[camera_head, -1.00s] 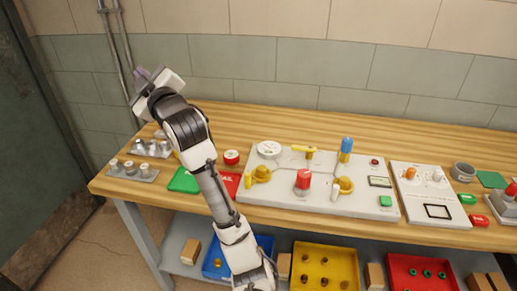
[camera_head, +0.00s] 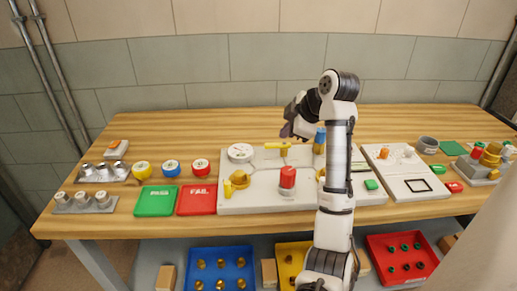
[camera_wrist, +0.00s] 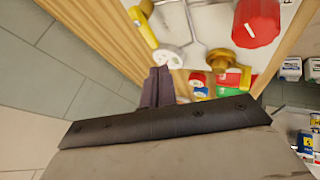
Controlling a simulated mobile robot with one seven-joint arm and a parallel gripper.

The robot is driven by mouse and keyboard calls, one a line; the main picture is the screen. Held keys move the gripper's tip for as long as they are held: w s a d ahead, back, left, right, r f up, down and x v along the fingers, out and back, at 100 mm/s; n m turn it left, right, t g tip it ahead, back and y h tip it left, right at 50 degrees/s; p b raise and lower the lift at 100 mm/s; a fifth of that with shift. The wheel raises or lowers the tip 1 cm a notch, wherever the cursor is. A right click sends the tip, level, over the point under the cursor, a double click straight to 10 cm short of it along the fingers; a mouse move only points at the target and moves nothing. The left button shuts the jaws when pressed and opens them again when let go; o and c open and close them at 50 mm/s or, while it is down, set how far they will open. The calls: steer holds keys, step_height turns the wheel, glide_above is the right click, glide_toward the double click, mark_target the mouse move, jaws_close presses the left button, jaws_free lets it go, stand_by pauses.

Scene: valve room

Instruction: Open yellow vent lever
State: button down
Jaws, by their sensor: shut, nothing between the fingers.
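The yellow vent lever (camera_head: 277,146) lies crosswise on a short post at the back of the white valve panel (camera_head: 262,199). In the wrist view a yellow bar (camera_wrist: 142,25), likely this lever, shows at the top. My gripper (camera_head: 286,131) is just above and behind the lever in the head view, apart from it as far as I can tell. In the wrist view its dark fingers (camera_wrist: 157,88) are together and empty. My arm hides part of the panel's right side.
A red knob (camera_head: 287,178), a blue-topped valve (camera_head: 320,138), a white gauge (camera_head: 240,152) and a yellow-handled brass valve (camera_head: 236,182) crowd the panel. Green (camera_head: 155,201) and red (camera_head: 197,199) trays lie left of it. The wall stands behind the bench.

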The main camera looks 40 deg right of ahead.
mark_target(278, 145)
steer(key=shift+s+d+f, duration=0.1)
steer(key=shift+s+d, duration=0.2)
steer(key=shift+s, duration=0.3)
steer(key=shift+f, duration=0.1)
steer(key=p+x, duration=0.2)
steer(key=x, duration=0.8)
steer(key=shift+s+a+p, duration=0.1)
steer(key=shift+p, duration=0.3)
